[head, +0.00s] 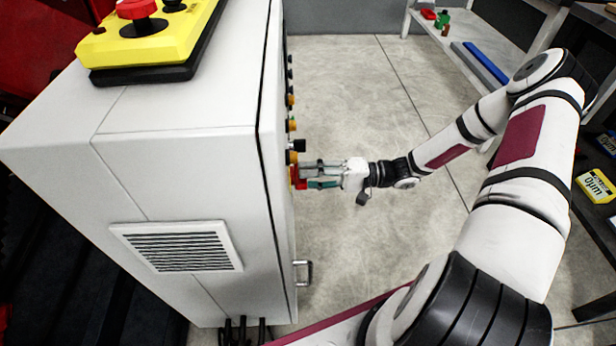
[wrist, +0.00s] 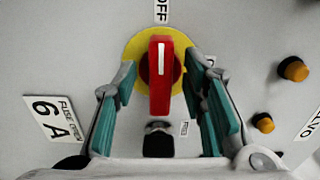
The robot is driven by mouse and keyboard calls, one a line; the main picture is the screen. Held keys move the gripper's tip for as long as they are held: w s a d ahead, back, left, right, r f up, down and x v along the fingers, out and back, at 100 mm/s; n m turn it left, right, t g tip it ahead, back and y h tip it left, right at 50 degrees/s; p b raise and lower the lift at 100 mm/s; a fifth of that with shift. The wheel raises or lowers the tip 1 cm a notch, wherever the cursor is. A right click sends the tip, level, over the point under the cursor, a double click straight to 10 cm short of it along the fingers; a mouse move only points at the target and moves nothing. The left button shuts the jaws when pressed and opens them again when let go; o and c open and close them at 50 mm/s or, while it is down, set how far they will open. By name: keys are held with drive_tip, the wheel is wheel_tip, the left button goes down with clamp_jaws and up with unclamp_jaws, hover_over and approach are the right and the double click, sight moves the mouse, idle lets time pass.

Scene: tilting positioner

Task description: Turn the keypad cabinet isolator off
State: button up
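The isolator is a red handle (wrist: 160,95) on a round yellow plate (wrist: 134,50), on the cabinet's grey front. In the wrist view the handle stands upright, its white line at the top end pointing toward the OFF label (wrist: 161,10). My gripper (wrist: 160,78) has its teal-padded fingers on either side of the handle, with visible gaps to both. It is open and not gripping. In the head view my gripper (head: 322,174) reaches the front of the keypad cabinet (head: 190,170) from the right, at the red handle (head: 296,176). Part of a label is hidden behind the right finger.
A black knob (wrist: 158,140) sits just below the handle, between my fingers. Orange buttons (wrist: 293,69) are to the right and a 6 A fuse label (wrist: 53,118) to the left. A cabinet door handle (head: 303,273) sticks out lower down. The floor (head: 350,100) beyond is clear.

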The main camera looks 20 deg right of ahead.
drive_tip(key=v, duration=1.1)
drive_tip(key=shift+d, duration=0.25)
